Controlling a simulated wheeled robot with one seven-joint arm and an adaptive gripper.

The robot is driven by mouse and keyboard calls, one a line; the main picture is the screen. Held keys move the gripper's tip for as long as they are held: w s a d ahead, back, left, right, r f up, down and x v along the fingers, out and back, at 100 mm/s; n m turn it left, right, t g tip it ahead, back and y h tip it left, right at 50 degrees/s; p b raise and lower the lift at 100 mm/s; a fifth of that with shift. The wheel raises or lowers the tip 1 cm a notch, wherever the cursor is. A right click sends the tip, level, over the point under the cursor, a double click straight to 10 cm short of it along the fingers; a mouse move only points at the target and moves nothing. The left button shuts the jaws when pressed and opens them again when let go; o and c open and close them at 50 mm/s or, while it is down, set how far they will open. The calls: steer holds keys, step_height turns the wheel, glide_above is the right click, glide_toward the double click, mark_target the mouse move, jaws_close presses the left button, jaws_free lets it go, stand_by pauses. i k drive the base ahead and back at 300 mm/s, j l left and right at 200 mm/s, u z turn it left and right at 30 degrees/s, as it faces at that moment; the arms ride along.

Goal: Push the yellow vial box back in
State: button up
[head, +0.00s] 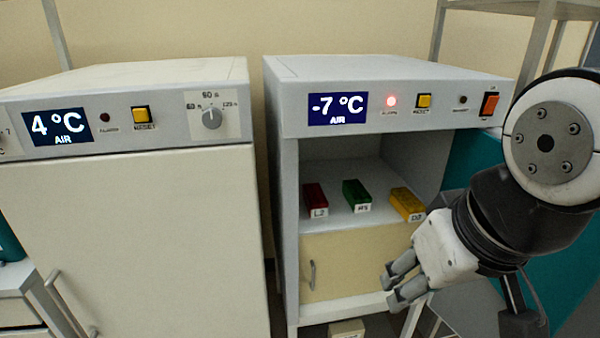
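The yellow vial box (407,203), with a white label that seems to read D2, sits at the right end of the open cabinet's shelf (335,226). Its front end lies near the shelf's front edge, farther forward than the red and green boxes. My gripper (392,292) is in front of the cabinet, below and a little left of the yellow box, with its fingers pointing down and left. It is apart from the box. The fingers look close together, but the angle hides whether there is a gap between them.
A red box (315,200) and a green box (356,195) stand left of the yellow one. Below the shelf is a cream door (345,265) with a handle. The cabinet's display (338,108) reads -7 °C and a red light glows. A closed 4 °C cabinet (130,230) stands left.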

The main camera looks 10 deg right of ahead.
mark_target(411, 208)
steer(key=l+u, duration=0.25)
steer(key=l, duration=0.55)
steer(key=l+u, duration=0.3)
steer(key=l, duration=0.55)
